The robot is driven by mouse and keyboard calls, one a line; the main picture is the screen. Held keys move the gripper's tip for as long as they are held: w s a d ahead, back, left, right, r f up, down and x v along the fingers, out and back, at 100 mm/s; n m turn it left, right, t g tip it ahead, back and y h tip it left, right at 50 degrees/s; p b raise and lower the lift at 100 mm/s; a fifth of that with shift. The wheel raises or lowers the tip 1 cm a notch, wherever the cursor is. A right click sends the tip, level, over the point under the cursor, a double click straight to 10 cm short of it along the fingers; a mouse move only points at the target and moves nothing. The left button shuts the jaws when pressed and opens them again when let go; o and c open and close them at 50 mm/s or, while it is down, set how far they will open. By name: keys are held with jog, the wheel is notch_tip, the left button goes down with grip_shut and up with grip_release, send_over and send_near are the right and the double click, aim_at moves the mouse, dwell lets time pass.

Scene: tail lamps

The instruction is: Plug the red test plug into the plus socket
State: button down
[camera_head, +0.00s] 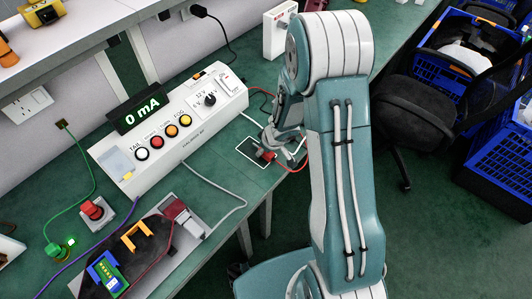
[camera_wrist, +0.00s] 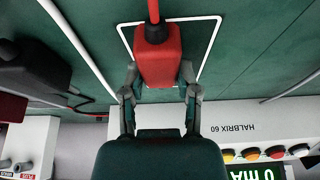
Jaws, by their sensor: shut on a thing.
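My gripper (camera_head: 272,145) is low over the green bench, by a white outlined rectangle (camera_head: 240,150). In the wrist view its fingers (camera_wrist: 159,85) are shut on the sides of the red test plug (camera_wrist: 157,50), whose cable leads off at the top edge. The plug shows partly in the head view (camera_head: 270,156). I cannot tell whether it touches the bench. A white box (camera_wrist: 42,135) at the lower left of the wrist view bears grey round sockets, with a red PLUS label (camera_wrist: 27,176) by one. Both sockets look empty from here, though cut by the frame edge.
The white tester (camera_head: 170,125) with coloured buttons and a 0 mA display (camera_head: 139,112) stands left of my gripper. A dark object (camera_wrist: 40,65) and a white cable (camera_wrist: 75,40) lie beside the plug in the wrist view. A tray (camera_head: 185,238) of parts is front left.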

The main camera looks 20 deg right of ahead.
dwell(0.3)
notch_tip(320, 180, up, 18)
dwell(0.7)
